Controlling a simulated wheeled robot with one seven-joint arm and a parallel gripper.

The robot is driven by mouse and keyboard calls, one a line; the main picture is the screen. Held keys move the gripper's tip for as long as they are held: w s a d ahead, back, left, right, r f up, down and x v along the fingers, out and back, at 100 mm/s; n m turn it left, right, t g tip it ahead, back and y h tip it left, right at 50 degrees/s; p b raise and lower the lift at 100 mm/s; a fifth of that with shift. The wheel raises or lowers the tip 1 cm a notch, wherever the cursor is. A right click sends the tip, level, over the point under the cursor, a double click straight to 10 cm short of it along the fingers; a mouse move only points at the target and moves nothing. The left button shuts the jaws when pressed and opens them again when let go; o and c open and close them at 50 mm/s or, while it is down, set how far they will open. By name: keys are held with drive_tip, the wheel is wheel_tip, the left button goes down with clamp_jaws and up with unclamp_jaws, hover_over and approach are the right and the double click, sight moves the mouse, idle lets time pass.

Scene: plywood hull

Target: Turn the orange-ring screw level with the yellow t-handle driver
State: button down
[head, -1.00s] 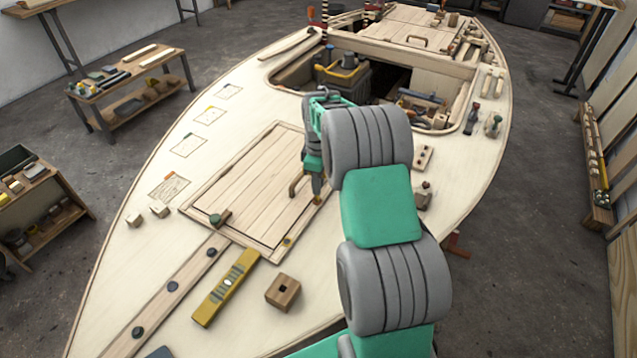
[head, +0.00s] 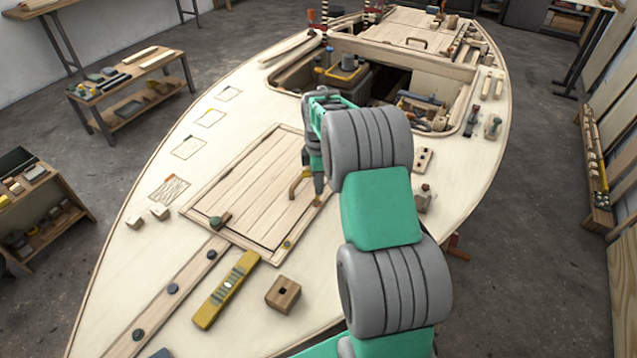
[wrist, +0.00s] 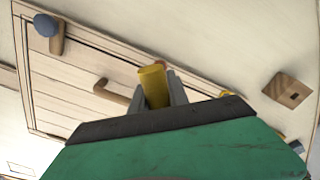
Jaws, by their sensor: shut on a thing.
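My gripper (wrist: 157,92) is shut on the yellow t-handle driver (wrist: 152,80), whose yellow handle shows between the two fingers in the wrist view. In the head view my gripper (head: 318,182) points down at the right edge of the wooden hatch. A small orange spot (head: 317,202), apparently the orange-ring screw, lies right below it. In the wrist view only a reddish bit (wrist: 160,63) shows behind the driver. The driver's tip and the screw's slot are hidden, so I cannot tell whether they touch.
The hatch (head: 250,185) has a brown handle close to my gripper and a dark-knobbed wooden latch (head: 219,219) at its left corner. A yellow fitting (head: 288,243) sits at its near corner. A yellow level (head: 226,290) and a holed wooden block (head: 283,293) lie nearer on the deck.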

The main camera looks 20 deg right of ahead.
drive_tip(key=m, duration=0.8)
drive_tip(key=shift+a, duration=0.1)
drive_tip(key=m, duration=0.7)
drive_tip(key=shift+s, duration=0.1)
drive_tip(key=s+a+r, duration=1.2)
drive_tip(key=s+a, duration=0.1)
drive_tip(key=s, duration=0.1)
drive_tip(key=shift+s+a+r, duration=0.2)
drive_tip(key=shift+a+r, duration=0.1)
drive_tip(key=shift+a, duration=0.1)
